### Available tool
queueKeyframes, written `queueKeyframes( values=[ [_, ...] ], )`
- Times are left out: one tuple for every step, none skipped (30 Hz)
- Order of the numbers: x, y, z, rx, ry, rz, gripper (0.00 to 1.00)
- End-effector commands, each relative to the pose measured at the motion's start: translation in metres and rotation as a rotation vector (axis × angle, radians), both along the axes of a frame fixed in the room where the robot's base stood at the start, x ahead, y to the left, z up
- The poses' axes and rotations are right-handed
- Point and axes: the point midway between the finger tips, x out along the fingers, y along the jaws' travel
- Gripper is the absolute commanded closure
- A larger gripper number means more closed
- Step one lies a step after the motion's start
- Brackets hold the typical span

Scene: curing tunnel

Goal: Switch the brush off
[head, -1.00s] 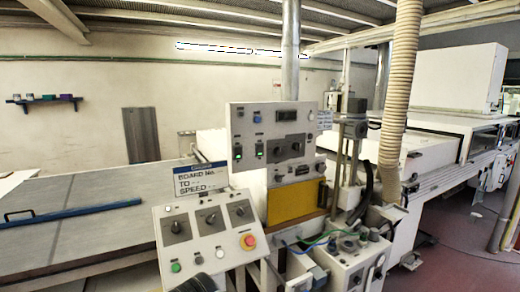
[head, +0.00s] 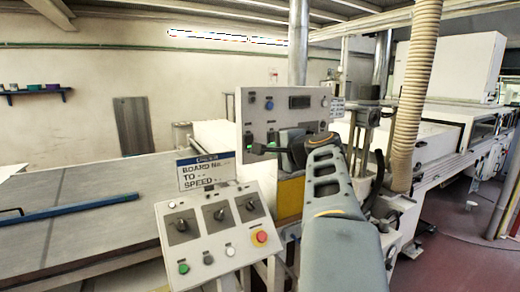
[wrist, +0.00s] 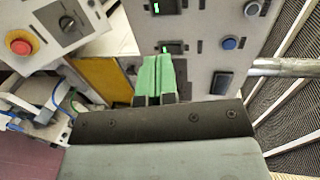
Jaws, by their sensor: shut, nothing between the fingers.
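The upper grey control panel (head: 262,97) carries small black rocker switches with green lights. Its labels are too small to read, so I cannot tell which switch is the brush's. One green-lit switch (head: 248,140) shows left of my gripper (head: 268,149) in the head view. In the wrist view, my gripper (wrist: 158,58) has its green fingers together and empty, tips close to a green-lit rocker switch (wrist: 172,47). I cannot tell whether they touch it. Another green-lit switch (wrist: 165,6) is at the top edge. My arm hides the panel's lower right in the head view.
A lower sloped panel (head: 215,265) has several rotary knobs, coloured buttons and a red emergency stop (head: 260,237), also in the wrist view (wrist: 20,43). A sign (head: 205,171) stands left of the upper panel. A ribbed hose (head: 412,100) hangs at the right.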

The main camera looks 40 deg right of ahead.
Motion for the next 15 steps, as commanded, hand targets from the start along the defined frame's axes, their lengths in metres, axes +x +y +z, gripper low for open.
queueKeyframes(
  values=[
    [0.005,-0.003,0.002,0.007,-0.006,-0.004,1.0],
    [0.009,-0.003,0.002,0.009,-0.008,-0.003,1.0],
    [0.015,-0.004,0.001,0.01,-0.008,-0.003,1.0],
    [0.021,-0.004,0.0,0.009,-0.007,-0.002,1.0],
    [0.026,-0.005,-0.001,0.008,-0.006,-0.001,1.0],
    [0.034,-0.006,-0.002,0.009,-0.006,-0.001,1.0],
    [0.04,-0.006,-0.004,0.01,-0.005,0.0,1.0],
    [0.046,-0.007,-0.005,0.009,-0.005,-0.001,1.0],
    [0.053,-0.008,-0.006,0.009,-0.005,0.0,1.0],
    [0.059,-0.009,-0.007,0.007,-0.006,0.0,1.0],
    [0.065,-0.009,-0.009,0.008,-0.005,-0.001,1.0],
    [0.072,-0.01,-0.01,0.008,-0.005,0.0,1.0],
    [0.077,-0.011,-0.011,0.007,-0.005,-0.001,1.0],
    [0.082,-0.012,-0.012,0.007,-0.006,-0.001,1.0],
    [0.089,-0.012,-0.013,0.007,-0.005,-0.001,1.0]
  ],
)
